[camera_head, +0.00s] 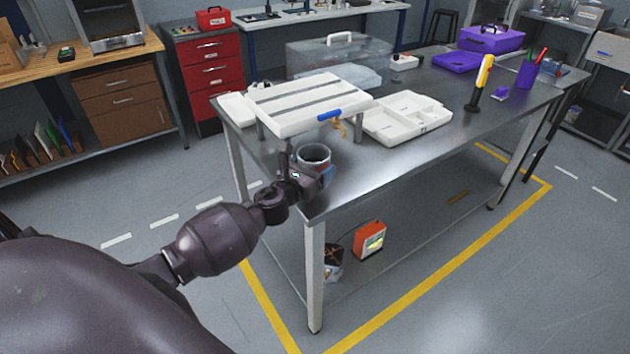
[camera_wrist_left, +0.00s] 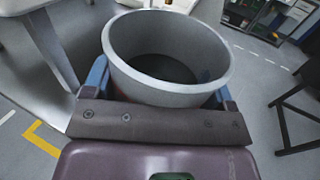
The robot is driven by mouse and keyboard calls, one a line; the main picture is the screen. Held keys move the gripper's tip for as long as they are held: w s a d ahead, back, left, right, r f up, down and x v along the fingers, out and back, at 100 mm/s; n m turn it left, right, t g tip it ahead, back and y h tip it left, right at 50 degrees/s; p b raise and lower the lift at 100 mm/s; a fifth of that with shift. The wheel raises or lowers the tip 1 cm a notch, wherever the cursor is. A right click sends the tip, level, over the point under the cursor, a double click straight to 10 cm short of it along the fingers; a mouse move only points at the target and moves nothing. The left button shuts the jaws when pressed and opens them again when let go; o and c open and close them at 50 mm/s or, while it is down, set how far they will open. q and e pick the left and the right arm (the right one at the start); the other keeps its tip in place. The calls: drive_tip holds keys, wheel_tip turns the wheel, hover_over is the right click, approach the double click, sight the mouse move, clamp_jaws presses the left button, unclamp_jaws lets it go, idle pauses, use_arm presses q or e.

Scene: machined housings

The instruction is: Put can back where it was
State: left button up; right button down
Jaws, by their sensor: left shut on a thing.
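The can (camera_head: 314,155) is a grey, open-topped cylinder at the near left corner of the metal table (camera_head: 415,155). My left gripper (camera_head: 318,174) is shut on it, reaching in from the left. In the left wrist view the can (camera_wrist_left: 125,72) stands between the blue fingers (camera_wrist_left: 160,92), with its open rim toward the camera and a dark inside. I cannot tell whether its base touches the tabletop. My right gripper is not in view.
A white slatted stand (camera_head: 305,98) with a blue-handled tool is just behind the can. A white divided tray (camera_head: 405,120) lies right of it. A yellow and black tool (camera_head: 480,82) stands farther right. The tabletop's front right is clear.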

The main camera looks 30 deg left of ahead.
use_arm(q)
wheel_tip(320, 180, down, 4)
drive_tip(key=shift+b, duration=0.85)
drive_tip(key=shift+r, duration=0.15)
drive_tip(key=shift+f, duration=0.25)
drive_tip(key=o, duration=0.9)
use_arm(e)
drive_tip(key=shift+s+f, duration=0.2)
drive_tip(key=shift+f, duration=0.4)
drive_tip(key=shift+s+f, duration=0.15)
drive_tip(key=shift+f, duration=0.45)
